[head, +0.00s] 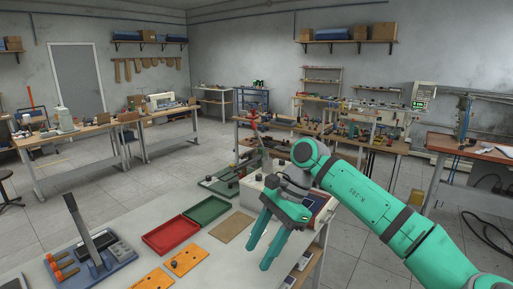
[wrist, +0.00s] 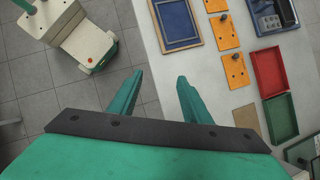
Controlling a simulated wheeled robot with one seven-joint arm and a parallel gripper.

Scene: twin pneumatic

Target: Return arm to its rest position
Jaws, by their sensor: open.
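My arm (head: 375,198) is green and reaches in from the lower right in the head view, over the right end of a pale workbench. My gripper (head: 261,252) has two green fingers pointing down and toward the lower left. It is open and empty, with a gap between the fingers. The wrist view also shows my gripper (wrist: 158,85) open, with its fingertips at the bench's edge and nothing between them. It stands above the bench, apart from the things on it.
On the bench (head: 150,219) lie a red tray (head: 171,234), a green tray (head: 206,210), orange plates (head: 185,258) and a brown board (head: 231,227). A white device (head: 254,188) stands close behind my gripper. Tiled floor (head: 130,187) is open beyond.

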